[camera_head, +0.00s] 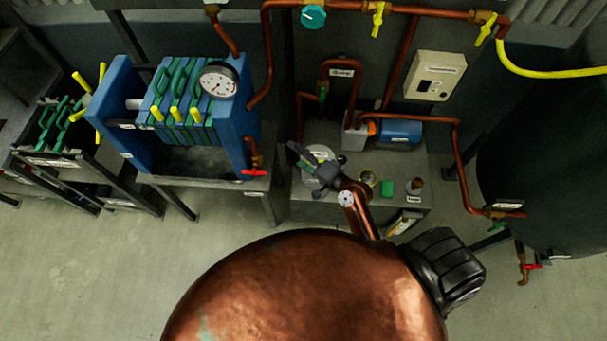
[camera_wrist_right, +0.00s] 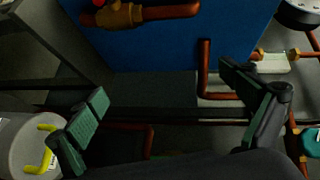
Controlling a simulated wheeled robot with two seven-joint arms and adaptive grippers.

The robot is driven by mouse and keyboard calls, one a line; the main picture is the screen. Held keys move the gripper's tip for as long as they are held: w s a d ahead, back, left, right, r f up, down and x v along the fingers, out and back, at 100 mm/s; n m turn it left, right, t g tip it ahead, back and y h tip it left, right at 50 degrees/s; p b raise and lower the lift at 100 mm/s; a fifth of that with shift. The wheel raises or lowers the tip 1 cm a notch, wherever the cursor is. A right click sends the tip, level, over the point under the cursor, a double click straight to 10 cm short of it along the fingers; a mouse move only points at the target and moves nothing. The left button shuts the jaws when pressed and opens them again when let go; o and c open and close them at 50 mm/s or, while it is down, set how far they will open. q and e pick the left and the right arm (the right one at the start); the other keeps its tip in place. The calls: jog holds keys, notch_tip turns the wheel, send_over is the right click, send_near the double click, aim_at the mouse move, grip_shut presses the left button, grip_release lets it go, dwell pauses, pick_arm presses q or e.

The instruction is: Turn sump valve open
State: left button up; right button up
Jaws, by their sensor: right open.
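The sump valve has a green handle (camera_head: 322,92) on a copper pipe at the back, next to a small "Sump" label (camera_head: 342,72). My right gripper (camera_head: 301,157) is below the valve in the head view, over a bench, and apart from it. In the right wrist view its two green-padded fingers (camera_wrist_right: 172,118) are spread wide with nothing between them. A small green part shows low in that view; I cannot tell whether it is the valve. My left gripper is not in view.
A blue filter press (camera_head: 120,110) with a gauge (camera_head: 219,82) stands at left, a red-handled tap (camera_head: 254,172) on its side. A dark tank (camera_head: 540,150) stands right.

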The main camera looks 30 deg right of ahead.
jog(key=s+f+n+g, duration=0.3)
jog(key=s+f+n, duration=0.1)
jog(key=s+f, duration=0.1)
jog(key=shift+s+n+g+h, duration=0.3)
jog(key=shift+s+n, duration=0.1)
jog(key=shift+s, duration=0.15)
